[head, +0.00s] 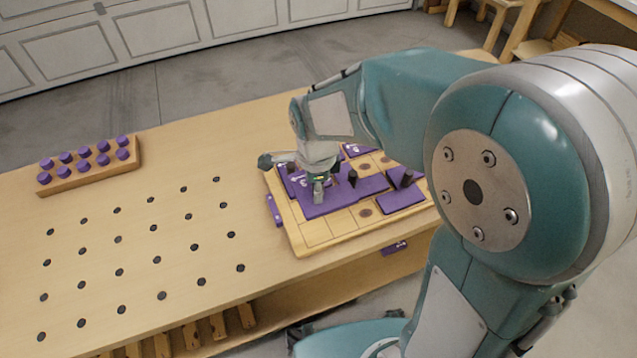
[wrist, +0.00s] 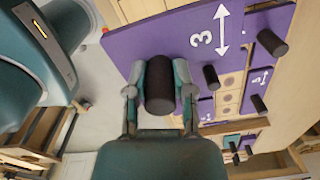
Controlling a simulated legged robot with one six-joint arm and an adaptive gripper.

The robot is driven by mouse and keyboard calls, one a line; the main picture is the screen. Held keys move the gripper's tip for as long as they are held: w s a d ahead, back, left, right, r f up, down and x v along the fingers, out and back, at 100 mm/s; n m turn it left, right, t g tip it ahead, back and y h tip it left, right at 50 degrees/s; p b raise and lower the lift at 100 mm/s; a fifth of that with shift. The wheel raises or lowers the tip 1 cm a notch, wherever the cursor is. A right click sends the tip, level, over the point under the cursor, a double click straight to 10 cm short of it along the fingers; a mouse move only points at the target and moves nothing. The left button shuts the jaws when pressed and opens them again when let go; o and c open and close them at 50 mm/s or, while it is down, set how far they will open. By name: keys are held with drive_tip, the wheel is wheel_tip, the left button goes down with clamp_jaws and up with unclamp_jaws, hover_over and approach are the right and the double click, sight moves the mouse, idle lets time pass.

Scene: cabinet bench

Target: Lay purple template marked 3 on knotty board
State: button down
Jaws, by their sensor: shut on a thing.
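The purple template marked 3 (wrist: 140,40) fills the upper middle of the wrist view, with a white 3 and a double arrow on it. My gripper (wrist: 160,85) is shut on its black knob. In the head view my gripper (head: 318,190) points down over the same template (head: 318,207), which lies over the left part of the knotty board (head: 312,236). The knotty board is pale wood with dark round knots, partly covered by purple pieces. I cannot tell whether the template touches the board or is held just above it.
Another purple template (head: 400,199) with a black knob lies at the board's right. A wooden rack (head: 95,178) of purple knobs stands at the bench's far left. The bench top (head: 150,220) has rows of dark holes and is clear between rack and board.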

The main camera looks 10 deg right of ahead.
drive_tip(key=shift+f, duration=0.6)
drive_tip(key=shift+d, duration=0.35)
drive_tip(key=shift+a+f, duration=0.15)
drive_tip(key=shift+f, duration=0.55)
drive_tip(key=shift+a+f, duration=0.1)
drive_tip(key=shift+f, duration=0.55)
hover_over(319, 224)
drive_tip(key=shift+w+a+f, duration=0.1)
drive_tip(key=shift+f, duration=2.25)
drive_tip(key=shift+f, duration=1)
drive_tip(key=shift+c, duration=2)
unclamp_jaws()
